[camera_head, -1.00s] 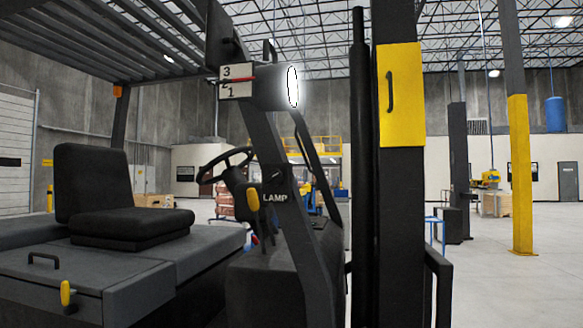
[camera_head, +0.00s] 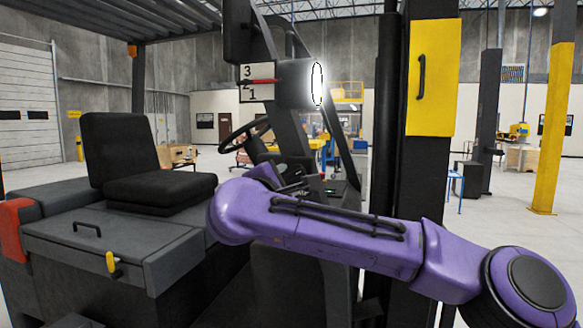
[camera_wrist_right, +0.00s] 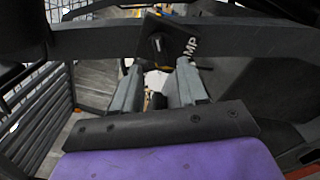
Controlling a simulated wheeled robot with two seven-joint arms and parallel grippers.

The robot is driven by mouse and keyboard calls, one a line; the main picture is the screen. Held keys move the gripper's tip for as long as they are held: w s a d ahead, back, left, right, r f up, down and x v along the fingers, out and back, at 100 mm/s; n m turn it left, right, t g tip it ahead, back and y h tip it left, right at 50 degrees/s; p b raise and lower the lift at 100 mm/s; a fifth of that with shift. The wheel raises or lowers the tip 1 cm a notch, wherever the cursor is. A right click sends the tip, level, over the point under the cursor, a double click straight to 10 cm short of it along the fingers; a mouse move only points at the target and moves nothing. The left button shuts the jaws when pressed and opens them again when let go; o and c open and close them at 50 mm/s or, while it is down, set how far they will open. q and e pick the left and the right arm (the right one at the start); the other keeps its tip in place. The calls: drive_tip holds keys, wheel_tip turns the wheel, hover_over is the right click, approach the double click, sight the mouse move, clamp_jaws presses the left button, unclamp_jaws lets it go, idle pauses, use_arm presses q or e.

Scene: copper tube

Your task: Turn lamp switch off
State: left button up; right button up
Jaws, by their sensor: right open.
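The lamp (camera_head: 317,84) on the forklift's mast is lit, with a bright white face. In the right wrist view, the lamp switch (camera_wrist_right: 157,43) is a small pale knob on a dark square plate, with part of the word LAMP beside it. My right gripper (camera_wrist_right: 157,77) is open and empty, its two grey fingers pointing toward the switch plate. The switch sits just beyond the fingertips, roughly between them; contact cannot be seen. In the head view my right arm covers the LAMP label, and the gripper (camera_head: 292,184) shows small and dark. My left gripper is out of view.
The forklift has a black seat (camera_head: 140,165), a steering wheel (camera_head: 240,140) and a numbered scale (camera_head: 257,83) with a red pointer. A thick dark post with a yellow panel (camera_head: 433,80) stands right of the switch area. A dark bar (camera_wrist_right: 80,38) crosses the wrist view.

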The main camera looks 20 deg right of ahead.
sight(293, 175)
drive_tip(key=p+x, duration=0.2)
drive_tip(key=x, duration=0.3)
drive_tip(key=shift+d+r, duration=0.15)
drive_tip(key=shift+w+d+p, duration=0.2)
drive_tip(key=shift+w+p, duration=0.1)
drive_tip(key=shift+p, duration=0.05)
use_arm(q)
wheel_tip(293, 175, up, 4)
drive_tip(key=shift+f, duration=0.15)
use_arm(e)
drive_tip(key=shift+a+f, duration=0.1)
drive_tip(key=shift+f, duration=0.1)
clamp_jaws()
